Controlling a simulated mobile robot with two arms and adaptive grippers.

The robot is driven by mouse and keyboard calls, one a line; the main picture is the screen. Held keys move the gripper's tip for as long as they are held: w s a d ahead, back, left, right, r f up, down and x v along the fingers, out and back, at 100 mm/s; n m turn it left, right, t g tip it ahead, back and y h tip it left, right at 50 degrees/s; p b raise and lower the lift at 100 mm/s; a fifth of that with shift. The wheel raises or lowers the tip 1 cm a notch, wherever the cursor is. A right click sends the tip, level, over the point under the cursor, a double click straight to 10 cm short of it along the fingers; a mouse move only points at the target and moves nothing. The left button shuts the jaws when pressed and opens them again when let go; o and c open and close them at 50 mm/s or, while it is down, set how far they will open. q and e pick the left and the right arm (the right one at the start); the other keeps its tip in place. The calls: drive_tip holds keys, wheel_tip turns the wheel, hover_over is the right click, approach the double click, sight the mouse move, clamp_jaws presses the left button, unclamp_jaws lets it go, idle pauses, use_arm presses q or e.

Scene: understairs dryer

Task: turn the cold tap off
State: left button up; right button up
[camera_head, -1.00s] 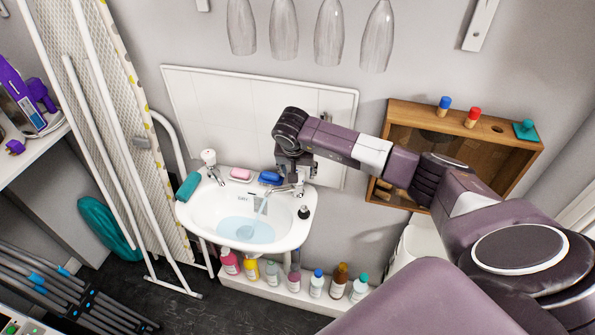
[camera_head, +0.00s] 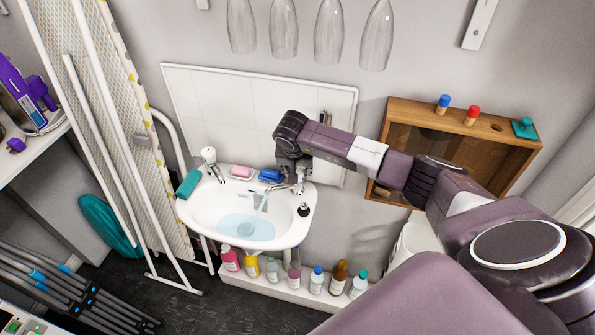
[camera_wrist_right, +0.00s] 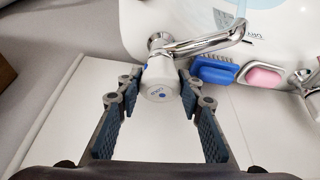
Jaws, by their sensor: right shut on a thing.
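The cold tap (camera_head: 281,188) is a chrome tap at the right back of the white basin (camera_head: 196,216). Its white head, marked with a blue dot, shows as the cold tap handle (camera_wrist_right: 160,86) in the right wrist view. My right gripper (camera_head: 298,187) reaches down over it from above. In the wrist view the right gripper's (camera_wrist_right: 161,84) blue-padded fingers stand on both sides of the handle, shut on it. A stream of water (camera_head: 263,203) falls from the spout into pooled water (camera_head: 246,227). My left gripper is out of view.
Another tap (camera_head: 209,158) stands at the basin's left back. A pink soap (camera_head: 241,171) and a blue brush (camera_head: 270,175) lie on the back rim, close to the cold tap. Several bottles (camera_head: 317,281) stand below. A wooden cabinet (camera_head: 480,167) hangs at the right.

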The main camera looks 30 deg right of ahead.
drive_tip(key=m+b, duration=0.2)
drive_tip(key=m+g+h+b, duration=0.1)
drive_tip(key=m, duration=0.1)
drive_tip(key=shift+w+f+b, duration=0.1)
drive_tip(key=shift+f+b, duration=0.1)
drive_tip(key=shift+b, duration=0.15)
drive_tip(key=m+g+b, duration=0.1)
drive_tip(key=m+b, duration=0.1)
drive_tip(key=m, duration=0.1)
drive_tip(key=shift+r+m+g+h, duration=0.1)
drive_tip(key=shift+m+g+h, duration=0.2)
drive_tip(key=shift+m+g, duration=0.1)
drive_tip(key=shift+m+g+b, duration=0.6)
drive_tip(key=shift+m+b, duration=0.45)
drive_tip(key=shift+m, duration=0.45)
drive_tip(key=shift+r, duration=0.1)
drive_tip(key=o, duration=1.2)
drive_tip(key=shift+c, duration=0.2)
